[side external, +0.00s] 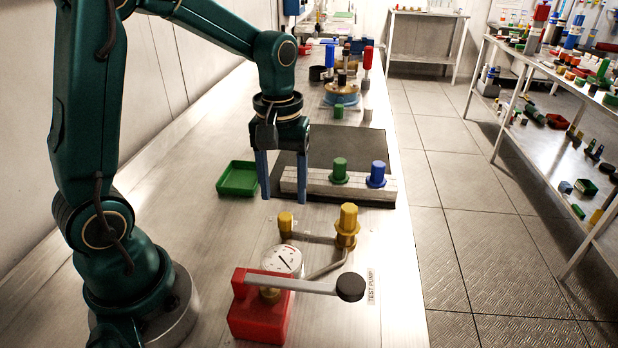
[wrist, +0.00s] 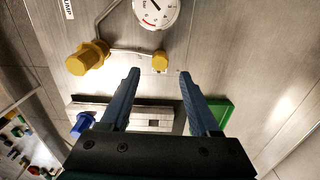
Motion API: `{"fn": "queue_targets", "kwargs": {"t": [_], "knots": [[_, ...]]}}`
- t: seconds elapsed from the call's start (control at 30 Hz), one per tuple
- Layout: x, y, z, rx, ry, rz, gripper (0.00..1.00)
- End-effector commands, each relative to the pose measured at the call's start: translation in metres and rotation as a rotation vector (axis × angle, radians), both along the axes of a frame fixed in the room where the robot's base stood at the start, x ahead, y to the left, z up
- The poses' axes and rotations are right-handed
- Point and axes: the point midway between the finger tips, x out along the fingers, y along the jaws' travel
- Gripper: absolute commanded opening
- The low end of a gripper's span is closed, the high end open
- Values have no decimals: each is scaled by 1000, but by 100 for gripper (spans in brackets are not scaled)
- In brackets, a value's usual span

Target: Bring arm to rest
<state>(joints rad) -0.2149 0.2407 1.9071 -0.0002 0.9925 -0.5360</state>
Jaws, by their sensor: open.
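My gripper (side external: 284,200) is open and empty, pointing down above the metal bench. It hangs beside the left end of a light grey block (side external: 320,184), which carries a green fitting (side external: 339,170) and a blue fitting (side external: 376,174). In the wrist view the two blue fingers of my gripper (wrist: 158,75) stand apart with nothing between them. The blue fitting (wrist: 83,124) shows there at lower left; the green fitting is hidden there.
A green tray (side external: 238,190) lies left of my gripper. Nearer stand a red test pump (side external: 258,312) with a long lever (side external: 300,286), a gauge (side external: 282,261) and yellow fittings (side external: 347,226). Coloured fittings stand further back.

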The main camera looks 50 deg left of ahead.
Motion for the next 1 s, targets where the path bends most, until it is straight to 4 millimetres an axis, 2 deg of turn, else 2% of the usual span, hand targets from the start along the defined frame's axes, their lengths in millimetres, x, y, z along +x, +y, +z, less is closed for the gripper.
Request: {"fn": "queue_targets", "kwargs": {"t": [0.17,0.33,0.5,0.6,0.8,1.0], "knots": [[2,-2,6,5,-23,-11,62],[-2,-13,35,25,-130,-55,62],[-25,-30,66,53,-261,-181,62],[-41,-39,76,72,-332,-275,62],[-74,-51,83,122,-448,-482,62],[-96,-55,71,171,-484,-665,62]]}}
